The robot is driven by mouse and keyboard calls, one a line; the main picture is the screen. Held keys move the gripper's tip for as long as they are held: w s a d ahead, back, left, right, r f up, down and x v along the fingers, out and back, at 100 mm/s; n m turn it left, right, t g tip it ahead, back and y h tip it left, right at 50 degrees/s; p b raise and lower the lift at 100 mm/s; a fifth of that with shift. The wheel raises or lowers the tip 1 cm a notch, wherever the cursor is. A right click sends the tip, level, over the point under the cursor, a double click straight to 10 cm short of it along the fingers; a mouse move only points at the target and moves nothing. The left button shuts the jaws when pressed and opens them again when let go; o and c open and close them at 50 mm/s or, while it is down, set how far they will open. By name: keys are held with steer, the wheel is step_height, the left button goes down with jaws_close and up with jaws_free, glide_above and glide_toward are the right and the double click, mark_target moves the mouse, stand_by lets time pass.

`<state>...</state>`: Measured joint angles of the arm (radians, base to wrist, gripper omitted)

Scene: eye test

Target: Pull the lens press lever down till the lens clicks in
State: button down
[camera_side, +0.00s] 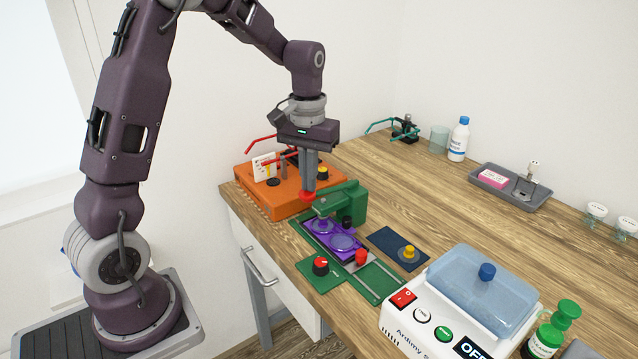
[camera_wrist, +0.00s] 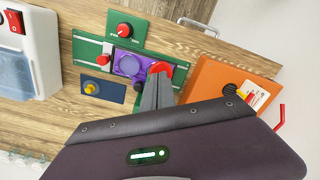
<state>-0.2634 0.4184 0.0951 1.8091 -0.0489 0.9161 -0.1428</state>
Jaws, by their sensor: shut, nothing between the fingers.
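The green lens press (camera_side: 345,203) stands on the wooden table, with a red knob (camera_side: 307,196) at its upper left, seemingly the lever's end. The red knob also shows in the wrist view (camera_wrist: 161,67). Below the press head lies a purple tray (camera_side: 343,242) with two round lens places; it also shows in the wrist view (camera_wrist: 128,63). My gripper (camera_side: 309,188) is shut and empty, pointing down, its tips at the red knob. In the wrist view my fingertips (camera_wrist: 157,77) partly overlap the knob. I cannot tell whether they touch it.
An orange box (camera_side: 275,202) with red-armed glasses stands close behind my gripper. The green base carries a red dial (camera_side: 321,266) and a red knob (camera_side: 361,257). A dark blue pad with a yellow knob (camera_side: 409,252) and a white machine (camera_side: 440,310) are to the right.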

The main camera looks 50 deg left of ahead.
steer(key=shift+r, duration=3.05)
steer(key=s+d+r+m+t, duration=0.2)
steer(key=s+d+r, duration=0.15)
steer(key=s, duration=0.25)
steer(key=s+d+r+m+t, duration=0.1)
steer(key=s+d+r, duration=0.2)
steer(key=s+d, duration=0.25)
steer(key=s+d+f+m+t, duration=0.2)
steer(key=s+d+m, duration=0.1)
steer(key=s, duration=0.7)
steer(key=shift+s+d+t, duration=0.25)
steer(key=shift+s+t, duration=0.05)
